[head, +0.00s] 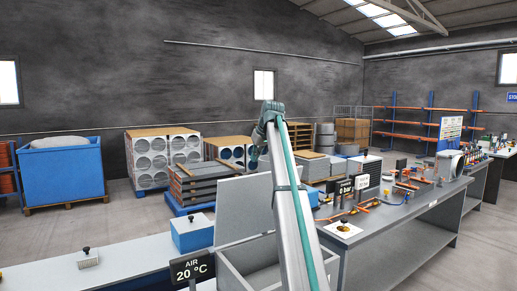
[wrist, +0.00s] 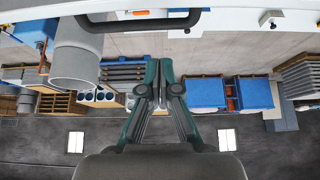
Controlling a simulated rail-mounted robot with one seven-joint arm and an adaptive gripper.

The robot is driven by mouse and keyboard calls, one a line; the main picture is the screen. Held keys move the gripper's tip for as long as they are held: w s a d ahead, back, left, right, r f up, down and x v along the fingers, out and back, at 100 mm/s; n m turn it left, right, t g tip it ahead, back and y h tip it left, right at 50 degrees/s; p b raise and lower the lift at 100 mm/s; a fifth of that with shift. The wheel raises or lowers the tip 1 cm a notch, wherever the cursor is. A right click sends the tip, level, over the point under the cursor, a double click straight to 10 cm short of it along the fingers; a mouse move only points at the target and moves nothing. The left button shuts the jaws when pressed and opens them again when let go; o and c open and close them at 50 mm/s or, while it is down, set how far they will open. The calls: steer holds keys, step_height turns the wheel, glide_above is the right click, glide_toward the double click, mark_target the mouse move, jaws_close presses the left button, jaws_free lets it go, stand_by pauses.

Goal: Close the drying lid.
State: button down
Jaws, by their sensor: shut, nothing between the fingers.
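The drying lid looks to be the grey panel (head: 243,207) standing raised at the back of an open grey box (head: 235,272) in the head view. The box is partly hidden by my arm. My gripper (head: 254,162) is small in the head view, above the lid's upper edge, at the far end of my raised arm. I cannot tell whether it touches the lid. In the wrist view my gripper (wrist: 160,88) has its fingers together with nothing between them. The lid cannot be made out for sure in the wrist view.
A sign reading AIR 20 °C (head: 192,268) stands left of the box. A blue box (head: 192,233) stands behind it. A workbench (head: 400,220) with copper pipes is at the right. In the wrist view a black bar (wrist: 140,24) and grey cylinder (wrist: 78,58) lie at upper left.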

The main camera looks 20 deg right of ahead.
steer(key=f, duration=0.1)
steer(key=f+p, duration=0.2)
steer(key=f, duration=0.1)
steer(key=shift+s+f, duration=0.1)
steer(key=shift+s, duration=0.25)
steer(key=shift+s+p, duration=0.3)
steer(key=shift+s, duration=0.05)
steer(key=shift+s+d+f, duration=0.1)
steer(key=shift+f, duration=0.15)
